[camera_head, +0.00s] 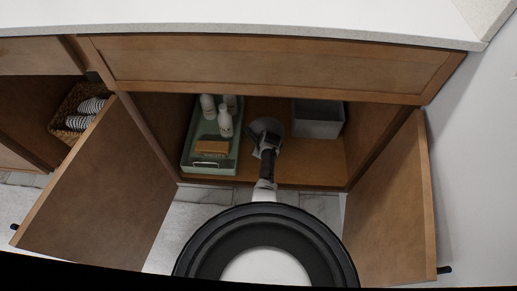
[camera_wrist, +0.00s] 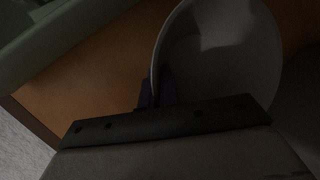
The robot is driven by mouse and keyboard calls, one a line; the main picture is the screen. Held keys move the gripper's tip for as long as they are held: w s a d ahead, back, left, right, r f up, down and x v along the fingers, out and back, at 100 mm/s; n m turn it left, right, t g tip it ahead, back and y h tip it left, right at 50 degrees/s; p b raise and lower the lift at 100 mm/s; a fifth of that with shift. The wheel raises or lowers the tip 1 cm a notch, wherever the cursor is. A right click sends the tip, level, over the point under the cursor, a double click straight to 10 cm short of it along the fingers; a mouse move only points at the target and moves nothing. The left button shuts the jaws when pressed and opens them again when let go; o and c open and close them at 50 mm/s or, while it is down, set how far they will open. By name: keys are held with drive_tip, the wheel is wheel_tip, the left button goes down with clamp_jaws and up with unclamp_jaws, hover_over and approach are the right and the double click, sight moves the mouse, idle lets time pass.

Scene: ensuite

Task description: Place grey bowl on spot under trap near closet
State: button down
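The grey bowl (camera_head: 259,126) is inside the open cabinet, between a green tray and a grey box. It fills the upper middle of the wrist view (camera_wrist: 220,50). My gripper (camera_head: 268,147) reaches into the cabinet at the bowl's near side. In the wrist view my gripper's dark fingers (camera_wrist: 158,88) sit on both sides of the bowl's left rim and appear shut on it. I cannot tell whether the bowl touches the cabinet floor (camera_head: 292,172). The trap is not visible; the countertop and drawer front cover the upper cabinet.
The green tray (camera_head: 230,167) holds white bottles (camera_head: 225,122) and a brown block (camera_head: 212,147). The grey box (camera_head: 318,121) stands at back right. Open doors flank the opening, left (camera_head: 100,190) and right (camera_head: 398,205). Cabinet floor is bare at front right. A basket (camera_head: 62,118) sits far left.

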drive_tip(key=shift+r, duration=0.1)
drive_tip(key=c, duration=1.6)
unclamp_jaws()
drive_tip(key=shift+c, duration=0.2)
drive_tip(key=shift+s+d+r+p, duration=0.15)
drive_tip(key=shift+r+p, duration=0.3)
drive_tip(key=shift+p, duration=0.25)
drive_tip(key=p+v, duration=1.1)
drive_tip(key=p, duration=0.2)
drive_tip(key=shift+s, duration=0.1)
